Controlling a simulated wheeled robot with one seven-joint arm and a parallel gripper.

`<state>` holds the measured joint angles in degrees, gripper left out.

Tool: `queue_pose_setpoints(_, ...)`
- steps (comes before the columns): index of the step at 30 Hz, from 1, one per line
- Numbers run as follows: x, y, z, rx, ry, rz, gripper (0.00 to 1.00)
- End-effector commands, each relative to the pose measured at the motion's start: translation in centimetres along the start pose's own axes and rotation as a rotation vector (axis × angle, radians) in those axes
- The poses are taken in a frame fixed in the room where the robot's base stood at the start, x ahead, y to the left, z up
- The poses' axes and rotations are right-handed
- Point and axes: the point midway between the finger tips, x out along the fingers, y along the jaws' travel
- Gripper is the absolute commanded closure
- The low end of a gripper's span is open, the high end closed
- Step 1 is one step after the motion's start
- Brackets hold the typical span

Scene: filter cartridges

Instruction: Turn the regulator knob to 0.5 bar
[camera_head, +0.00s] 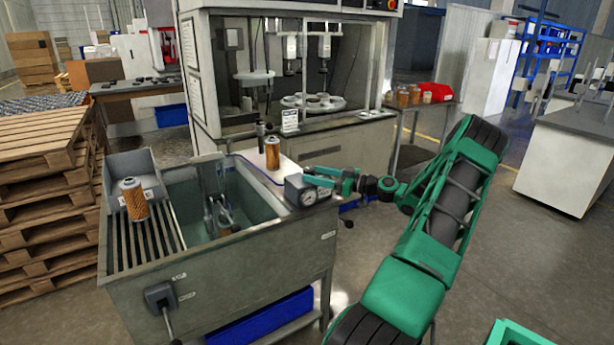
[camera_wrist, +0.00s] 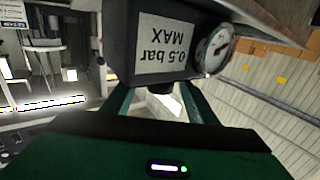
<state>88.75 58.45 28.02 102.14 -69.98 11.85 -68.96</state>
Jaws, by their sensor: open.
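The regulator (camera_head: 294,195) is a dark box with a round white gauge (camera_head: 309,197), on the right end of the wash sink's top. In the wrist view the box (camera_wrist: 120,45) carries a white label reading "0.5 bar MAX", upside down. Its gauge (camera_wrist: 214,50) shows side-on, so the needle's reading cannot be told. A pale grey knob (camera_wrist: 163,98) sticks out below the box, between the fingers of my gripper (camera_wrist: 155,97). The gripper is open around it, with no clear contact. In the head view my gripper (camera_head: 318,178) is at the regulator's right side.
The sink (camera_head: 260,262) has a basin with a fixture inside. One filter cartridge (camera_head: 134,200) stands on its left slatted rack, another (camera_head: 273,154) behind the basin. A large machine cabinet (camera_head: 345,150) stands behind. Pallets (camera_head: 40,190) are stacked left. Floor is open at right.

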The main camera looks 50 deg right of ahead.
Motion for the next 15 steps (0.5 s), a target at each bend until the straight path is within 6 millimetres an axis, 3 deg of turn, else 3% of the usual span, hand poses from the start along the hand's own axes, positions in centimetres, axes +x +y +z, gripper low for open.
queue_pose_setpoints(6,2.2,-0.1,0.0,0.000,0.000,-0.002,0.47)
queue_pose_setpoints(15,2.6,-0.1,0.0,0.000,-0.001,-0.001,0.47)
